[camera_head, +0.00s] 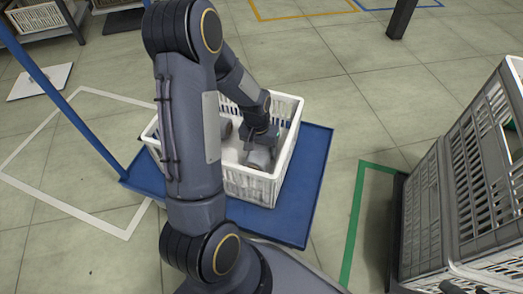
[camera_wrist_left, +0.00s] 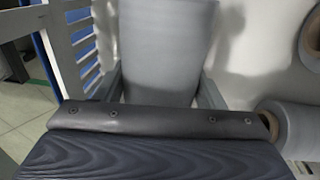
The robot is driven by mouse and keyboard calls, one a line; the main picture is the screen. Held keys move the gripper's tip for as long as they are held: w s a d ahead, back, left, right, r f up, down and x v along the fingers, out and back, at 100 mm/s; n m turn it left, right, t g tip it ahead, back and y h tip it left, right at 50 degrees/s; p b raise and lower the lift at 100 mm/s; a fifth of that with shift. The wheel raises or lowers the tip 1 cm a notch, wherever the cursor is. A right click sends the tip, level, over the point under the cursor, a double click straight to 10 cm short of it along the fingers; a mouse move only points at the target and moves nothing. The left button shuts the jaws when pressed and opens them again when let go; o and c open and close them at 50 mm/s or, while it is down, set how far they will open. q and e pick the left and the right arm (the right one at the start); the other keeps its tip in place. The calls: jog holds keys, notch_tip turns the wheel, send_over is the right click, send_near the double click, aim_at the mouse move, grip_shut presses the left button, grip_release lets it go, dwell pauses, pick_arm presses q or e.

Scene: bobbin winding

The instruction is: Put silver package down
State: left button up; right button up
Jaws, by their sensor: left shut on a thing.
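My left gripper (camera_head: 262,145) reaches down into a white slatted crate (camera_head: 249,187). It is shut on a silver package (camera_head: 258,160), a smooth grey cylinder. In the left wrist view this package (camera_wrist_left: 166,50) stands between the two fingers, close to the crate's slatted wall (camera_wrist_left: 77,50). I cannot tell whether its bottom touches the crate floor. Another silver package (camera_head: 227,129) is in the crate, partly hidden by my arm. In the left wrist view, more silver packages show at the right, one lying low (camera_wrist_left: 296,128). My right gripper is not in view.
The crate stands on a blue platform (camera_head: 304,185) with a blue upright bar (camera_head: 62,95) at its left. A tall grey slatted container (camera_head: 430,210) stands at the right. Open tiled floor (camera_head: 340,110) lies between and beyond them.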

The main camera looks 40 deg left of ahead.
pick_arm(q)
jog(key=o, duration=1.2)
jog(key=shift+f, duration=0.1)
jog(key=shift+c, duration=0.2)
